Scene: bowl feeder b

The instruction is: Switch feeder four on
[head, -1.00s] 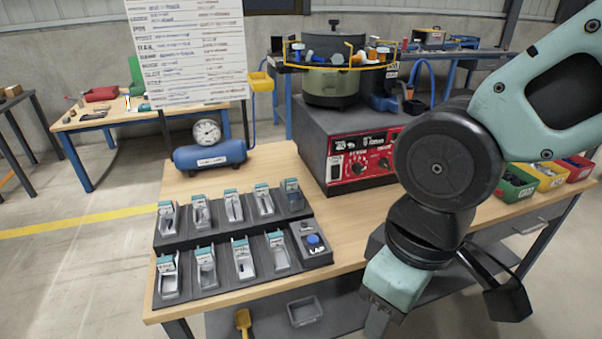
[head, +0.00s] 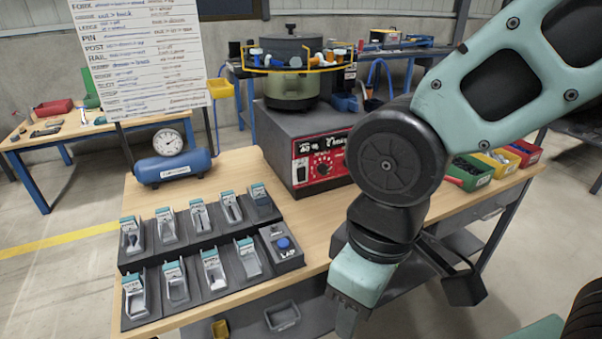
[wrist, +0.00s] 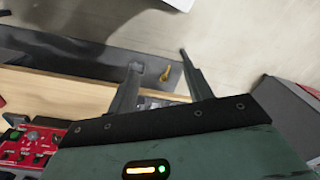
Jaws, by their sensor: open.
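The bowl feeder stands at the back of the bench, a dark olive bowl (head: 290,90) with a yellow guard on a grey box (head: 268,140). The box's red control panel (head: 322,160) carries knobs and lettering too small to read surely; my arm hides its right part. A red panel with knobs also shows in the wrist view (wrist: 28,147), at the lower left. My gripper (head: 348,318) points down by the bench's front edge, apart from the panel. In the wrist view its two fingers (wrist: 159,58) are spread and empty.
Two rows of dark trays (head: 205,255) with teal-labelled slots and a blue button (head: 284,243) cover the bench's left. A blue tank with gauge (head: 172,168) and a written board (head: 140,60) stand behind. Coloured bins (head: 495,162) line the right. Bare wood (head: 300,215) lies before the feeder.

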